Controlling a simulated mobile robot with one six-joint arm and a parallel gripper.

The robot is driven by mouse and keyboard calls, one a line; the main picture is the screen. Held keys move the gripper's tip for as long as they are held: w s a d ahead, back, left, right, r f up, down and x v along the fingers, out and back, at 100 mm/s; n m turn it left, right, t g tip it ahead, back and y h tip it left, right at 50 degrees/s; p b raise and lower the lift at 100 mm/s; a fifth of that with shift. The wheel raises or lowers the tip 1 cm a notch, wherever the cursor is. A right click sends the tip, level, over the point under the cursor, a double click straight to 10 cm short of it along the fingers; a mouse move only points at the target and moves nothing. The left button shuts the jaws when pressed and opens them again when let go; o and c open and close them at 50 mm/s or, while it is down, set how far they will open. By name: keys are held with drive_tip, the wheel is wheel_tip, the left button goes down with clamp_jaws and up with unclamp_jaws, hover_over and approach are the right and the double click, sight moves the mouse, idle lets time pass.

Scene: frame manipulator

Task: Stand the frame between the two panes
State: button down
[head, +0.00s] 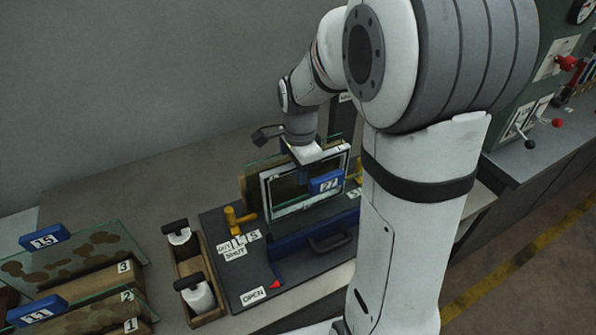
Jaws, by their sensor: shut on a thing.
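A pale rectangular frame (267,196) with a dark opening stands upright over the dark station (228,284). A blue tag (326,183) reading "27" is in front of its opening. My gripper (306,158) comes down from above and is shut on the frame's top edge; its fingertips are partly hidden. A greenish glass pane (256,166) shows behind the frame. The second pane is hard to make out, so I cannot tell whether the frame is between the two. The frame's bottom edge and any contact below are unclear.
A yellow handle (238,219) stands left of the frame, near "OUT", "SHUT" and "OPEN" labels. A wooden tray (209,318) holds two black-topped white items. Numbered racks with blue-tagged plates (78,262) are at far left. My arm hides the right side.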

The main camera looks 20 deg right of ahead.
drive_tip(key=shift+s+f, duration=0.25)
drive_tip(key=shift+f, duration=0.15)
drive_tip(key=c, duration=1.4)
unclamp_jaws()
drive_tip(key=shift+s+f, duration=0.15)
drive_tip(key=r, duration=1.2)
drive_tip(key=shift+w+r, duration=0.35)
drive_tip(key=shift+r, duration=0.3)
drive_tip(key=shift+s+r, duration=0.15)
drive_tip(key=shift+s, duration=0.1)
drive_tip(key=s+n, duration=0.2)
drive_tip(key=s, duration=0.1)
drive_tip(key=s+n+t, duration=0.1)
drive_tip(key=s+n, duration=0.1)
drive_tip(key=n, duration=0.1)
drive_tip(key=s+f+n, duration=0.1)
drive_tip(key=s+n, duration=0.2)
drive_tip(key=shift+s+t, duration=0.35)
drive_tip(key=shift+t, duration=0.05)
drive_tip(key=s+f+n+t, duration=0.1)
drive_tip(key=s+f+n, duration=0.2)
drive_tip(key=s+n, duration=0.3)
drive_tip(key=shift+s+a+n, duration=0.15)
drive_tip(key=shift+s+n, duration=0.25)
drive_tip(key=shift+n, duration=0.5)
